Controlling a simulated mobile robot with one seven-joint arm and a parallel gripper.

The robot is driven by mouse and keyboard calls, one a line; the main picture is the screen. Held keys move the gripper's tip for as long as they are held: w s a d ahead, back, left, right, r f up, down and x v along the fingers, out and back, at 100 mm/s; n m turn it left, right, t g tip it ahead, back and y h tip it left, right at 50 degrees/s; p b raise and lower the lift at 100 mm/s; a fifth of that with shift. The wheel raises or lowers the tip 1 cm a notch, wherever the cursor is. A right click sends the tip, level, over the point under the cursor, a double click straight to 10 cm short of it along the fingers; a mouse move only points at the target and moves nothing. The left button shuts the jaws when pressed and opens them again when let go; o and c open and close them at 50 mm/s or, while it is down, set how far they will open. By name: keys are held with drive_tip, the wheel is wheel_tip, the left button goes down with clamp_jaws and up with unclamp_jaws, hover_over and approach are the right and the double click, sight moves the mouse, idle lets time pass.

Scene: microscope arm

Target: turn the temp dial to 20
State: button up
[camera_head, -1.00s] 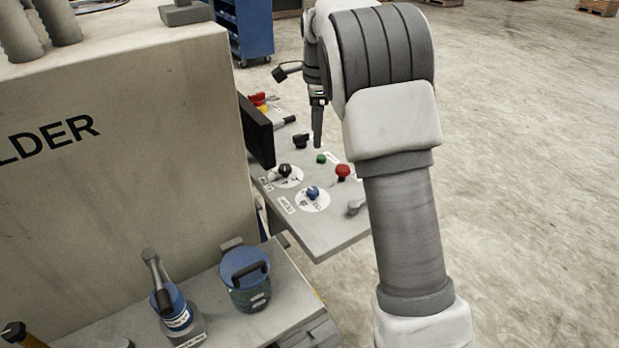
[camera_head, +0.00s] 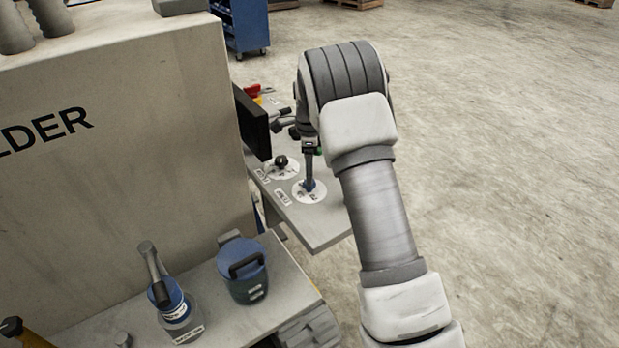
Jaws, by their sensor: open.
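A large beige machine body (camera_head: 120,130) stands left of the panel, with a dark screen (camera_head: 252,125) beside the dials. A blue-lidded container (camera_head: 243,272) and a blue-topped bottle (camera_head: 172,303) stand on the near bench. My arm hides the panel's right side.

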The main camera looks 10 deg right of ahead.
drive_tip(key=shift+f, duration=1.7)
clamp_jaws()
